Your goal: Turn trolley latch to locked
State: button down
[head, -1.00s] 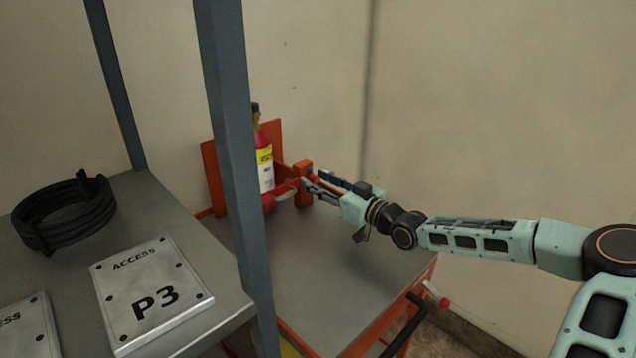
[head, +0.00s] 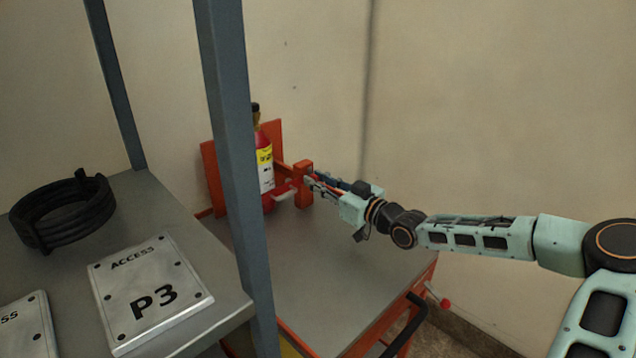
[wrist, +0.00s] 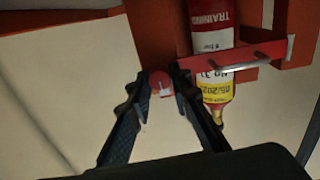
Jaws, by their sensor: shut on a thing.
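A red cylinder with a white and yellow label (head: 265,165) stands upright on the orange trolley (head: 340,255), partly hidden by a shelf post; it shows upside down in the wrist view (wrist: 212,40). A red bar with a silver handle (wrist: 240,60) crosses in front of the cylinder. My gripper (wrist: 162,80) is shut on a small red knob with a white mark (wrist: 160,86), which appears to be the trolley latch's end. In the head view my gripper (head: 312,182) is at the right side of an orange post (head: 303,188). The latch's exact angle is hard to tell.
A grey shelf post (head: 238,170) stands between the camera and the trolley. The shelf (head: 215,320) at left holds a P3 plate (head: 150,290) and a black coiled hose (head: 62,215). The trolley's right deck is clear.

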jog(key=n+b, duration=0.3)
jog(key=n, duration=0.1)
jog(key=shift+f, duration=0.25)
jog(key=n+b, duration=0.5)
jog(key=shift+s+a, duration=0.1)
jog(key=n+b, duration=0.4)
jog(key=b, duration=0.1)
jog(key=shift+n, duration=0.4)
jog(key=shift+r+n+b, duration=0.1)
jog(key=shift+n+b, duration=0.95)
jog(key=shift+n, duration=0.75)
jog(key=c, duration=1.8)
grip_release()
jog(key=shift+o, duration=0.2)
